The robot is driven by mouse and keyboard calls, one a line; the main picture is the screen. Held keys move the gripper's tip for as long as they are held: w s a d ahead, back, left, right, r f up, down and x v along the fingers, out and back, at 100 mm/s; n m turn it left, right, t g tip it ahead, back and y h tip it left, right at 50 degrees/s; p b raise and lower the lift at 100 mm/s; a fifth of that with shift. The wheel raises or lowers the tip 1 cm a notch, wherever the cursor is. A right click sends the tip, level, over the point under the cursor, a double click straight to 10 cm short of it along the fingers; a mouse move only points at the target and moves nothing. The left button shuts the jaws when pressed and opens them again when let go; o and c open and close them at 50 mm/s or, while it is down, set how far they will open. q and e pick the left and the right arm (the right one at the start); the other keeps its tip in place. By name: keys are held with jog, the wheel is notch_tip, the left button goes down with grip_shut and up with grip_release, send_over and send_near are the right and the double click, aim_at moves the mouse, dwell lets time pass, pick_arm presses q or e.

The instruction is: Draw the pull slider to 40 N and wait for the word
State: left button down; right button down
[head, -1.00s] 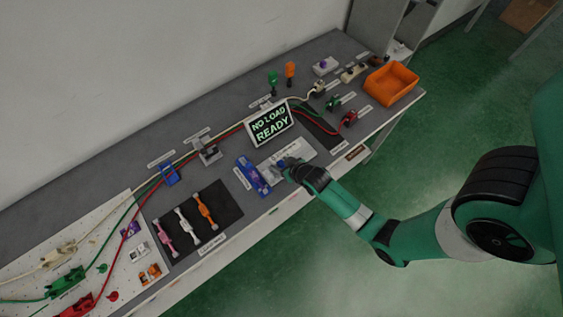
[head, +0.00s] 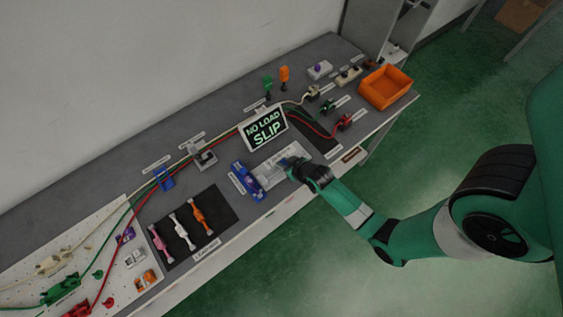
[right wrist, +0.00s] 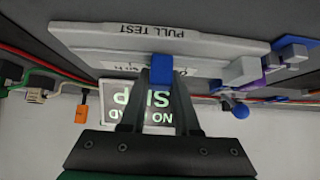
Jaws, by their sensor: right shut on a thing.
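The pull-test fixture is a pale grey plate (head: 270,179) on the bench, and its "PULL TEST" label edge shows in the right wrist view (right wrist: 95,31). A small blue block (right wrist: 162,67), which looks like the slider's grip, sits between my right fingertips. My right gripper (head: 291,164) is shut on this blue block at the plate's right part. In the right wrist view both dark fingers (right wrist: 161,77) close on it. The display (head: 264,130) behind the plate reads "NO LOAD SLIP". My left gripper is not in view.
A blue fixture (head: 249,182) stands left of the plate. A dark mat (head: 210,243) with pink, white and orange pieces lies further left. An orange bin (head: 387,87) stands at the right end. Red, green and white cables run behind the plate.

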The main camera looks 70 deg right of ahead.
jog(key=shift+w+a, duration=0.1)
jog(key=shift+a, duration=0.1)
jog(key=c, duration=0.6)
grip_release()
jog(key=shift+c, duration=0.2)
jog(key=p+v, duration=0.4)
jog(key=v, duration=0.7)
jog(key=shift+r, duration=0.25)
jog(key=shift+a, duration=0.1)
